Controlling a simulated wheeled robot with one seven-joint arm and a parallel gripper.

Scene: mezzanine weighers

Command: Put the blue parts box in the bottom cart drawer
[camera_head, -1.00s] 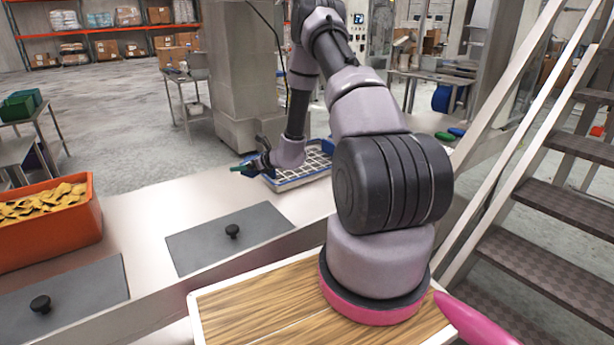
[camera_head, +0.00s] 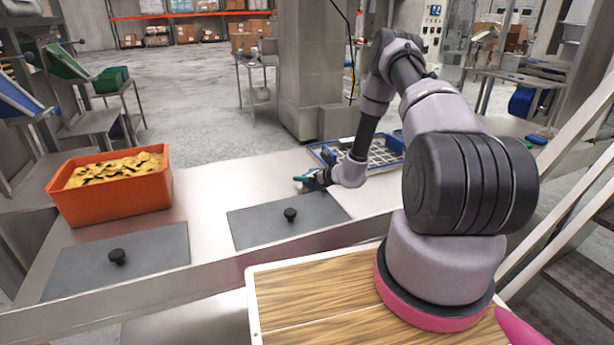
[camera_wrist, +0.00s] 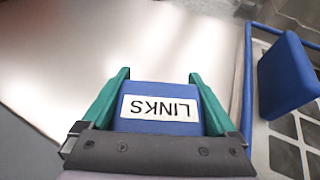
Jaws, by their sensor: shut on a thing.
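A blue parts box (camera_wrist: 165,90) with a white label reading LINKS, upside down in the picture, sits between the green fingers of my gripper (camera_wrist: 159,76) in the wrist view. The gripper is shut on it. In the head view my gripper (camera_head: 305,181) is small, over the pale metal counter at the front left of a gridded tray; the box is hardly distinguishable there. I see no cart drawer in either view.
The blue-rimmed tray (camera_head: 318,156) holds another blue piece (camera_wrist: 288,72). Grey lids with black knobs (camera_head: 290,214) lie on the counter (camera_head: 215,180). An orange bin (camera_head: 115,200) of yellow parts stands at left. Stairs rise at right.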

